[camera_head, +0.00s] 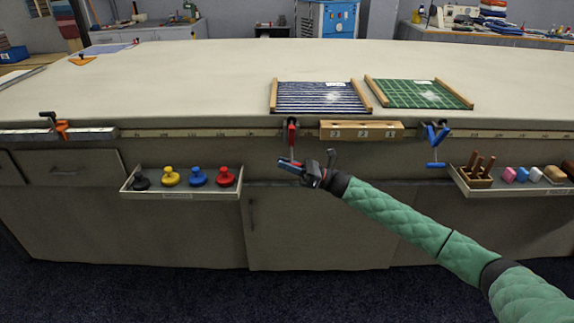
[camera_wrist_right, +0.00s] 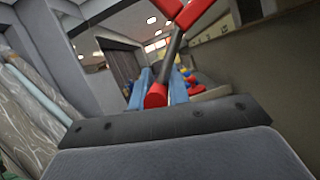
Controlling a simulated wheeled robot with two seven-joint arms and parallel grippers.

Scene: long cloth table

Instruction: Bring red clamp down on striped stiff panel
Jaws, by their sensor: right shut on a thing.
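The striped stiff panel (camera_head: 318,97), blue and white with wooden side strips, lies flat near the table's front edge. The red clamp (camera_head: 292,132) is at that edge, just in front of the panel, with its screw and red handle hanging below. My right gripper (camera_head: 288,164) reaches up from the lower right and is shut on the red clamp's handle. In the right wrist view the red handle (camera_wrist_right: 156,95) sits between the blue fingertips (camera_wrist_right: 160,88). Whether the clamp's upper jaw touches the panel is too small to tell. My left gripper is out of view.
A green panel (camera_head: 420,93) lies to the right, with a blue clamp (camera_head: 436,134) at the edge. A wooden block (camera_head: 361,130) sits between the clamps. An orange clamp (camera_head: 61,127) is at far left. Trays with knobs (camera_head: 183,192) and blocks (camera_head: 487,190) jut out below.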

